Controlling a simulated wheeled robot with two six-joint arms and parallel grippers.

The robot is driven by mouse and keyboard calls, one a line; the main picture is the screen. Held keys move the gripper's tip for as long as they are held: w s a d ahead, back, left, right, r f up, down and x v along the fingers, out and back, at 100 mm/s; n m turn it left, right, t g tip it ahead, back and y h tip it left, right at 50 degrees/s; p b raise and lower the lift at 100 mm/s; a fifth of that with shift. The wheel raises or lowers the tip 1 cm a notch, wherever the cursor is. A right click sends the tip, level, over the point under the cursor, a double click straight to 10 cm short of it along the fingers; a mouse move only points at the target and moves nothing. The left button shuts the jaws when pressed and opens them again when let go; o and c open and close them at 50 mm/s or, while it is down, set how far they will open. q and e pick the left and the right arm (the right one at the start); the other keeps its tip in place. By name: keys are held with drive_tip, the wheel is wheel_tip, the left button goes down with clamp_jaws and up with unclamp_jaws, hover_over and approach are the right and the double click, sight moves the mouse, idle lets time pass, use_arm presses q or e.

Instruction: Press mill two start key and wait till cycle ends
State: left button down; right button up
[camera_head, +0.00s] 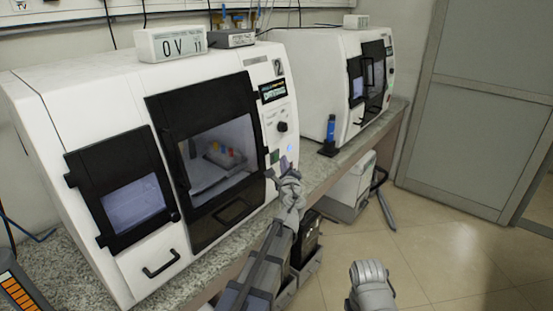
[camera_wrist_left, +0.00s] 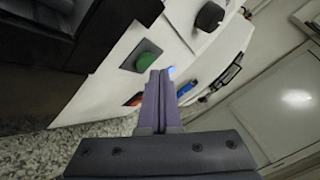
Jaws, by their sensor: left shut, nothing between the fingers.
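The near white mill (camera_head: 215,85) has a black-framed window and a control panel on its right side, with a small display (camera_head: 272,91) and a black knob (camera_head: 282,127). A green key (camera_head: 274,157) sits low on that panel; it also shows in the left wrist view (camera_wrist_left: 148,62). A red key (camera_wrist_left: 133,100) is partly hidden behind my fingers there. A blue light (camera_head: 291,148) glows beside the keys. My left gripper (camera_head: 284,164) is shut and empty, its tips (camera_wrist_left: 160,72) close to the green key. I cannot tell whether they touch the panel.
A second white machine (camera_head: 312,75) stands further back on the same stone bench. A blue bottle (camera_head: 331,128) in a dark holder stands between them. A grey part of my right arm (camera_head: 370,285) is at lower right. The floor there is clear.

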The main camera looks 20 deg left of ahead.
use_arm(q)
drive_tip(key=shift+d, duration=0.1)
drive_tip(key=d, duration=0.1)
drive_tip(key=s+d, duration=0.1)
drive_tip(key=d, duration=0.2)
drive_tip(key=shift+s+d+r, duration=0.1)
drive_tip(key=shift+s+d, duration=0.15)
drive_tip(key=shift+s, duration=0.2)
idle(0.5)
drive_tip(key=s+d+f+n+g+p, duration=0.1)
drive_tip(key=s+f+n+g+p, duration=0.25)
drive_tip(key=s+n, duration=0.3)
drive_tip(key=s+d+f+n+g+p, duration=0.1)
drive_tip(key=s+f+n+g+p, duration=0.2)
drive_tip(key=s+n+g, duration=0.3)
drive_tip(key=s+d+f+n+g+h+p, duration=0.2)
drive_tip(key=s+d, duration=0.4)
drive_tip(key=s, duration=0.5)
drive_tip(key=s+d+f+n+g+h+p, duration=0.2)
drive_tip(key=s+d+f+g+h, duration=0.1)
drive_tip(key=s+d, duration=0.4)
drive_tip(key=s+g+h, duration=0.1)
drive_tip(key=s+g, duration=0.1)
drive_tip(key=s, duration=0.1)
drive_tip(key=shift+s+d+f+n, duration=0.15)
drive_tip(key=shift+s+f+n, duration=0.1)
drive_tip(key=shift+s+n, duration=0.15)
drive_tip(key=shift+g, duration=0.25)
